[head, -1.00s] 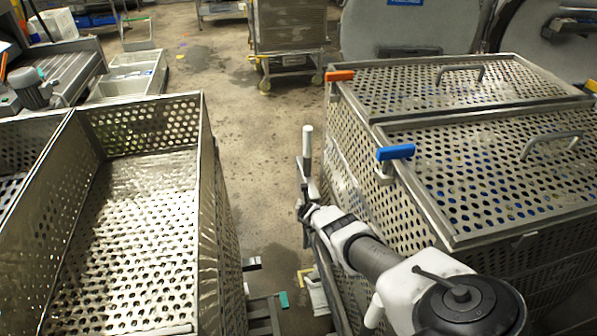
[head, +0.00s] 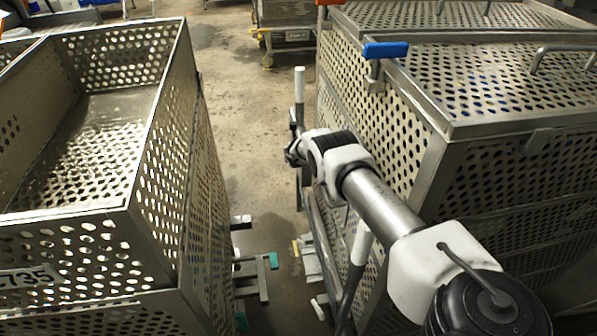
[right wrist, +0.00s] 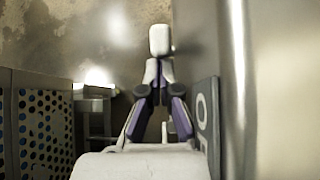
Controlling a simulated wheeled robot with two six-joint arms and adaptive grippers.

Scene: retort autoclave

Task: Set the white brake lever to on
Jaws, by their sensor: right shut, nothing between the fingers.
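The white brake lever (head: 299,82) stands upright in the head view, a white grip on a grey stem beside the right perforated cart. My right gripper (head: 292,152) is at the stem below the white grip, partly hidden by its own wrist; contact cannot be told. In the right wrist view the gripper fingers (right wrist: 159,75) are white and purple, drawn together and holding nothing. A white block (right wrist: 159,40) shows right at their tips, probably the lever's grip. My left gripper is out of view.
A white bar (head: 361,240) stands near my forearm. An open perforated basket (head: 165,125) stands left. A narrow floor aisle (head: 250,130) lies between, with low frame parts (head: 255,265) near its front.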

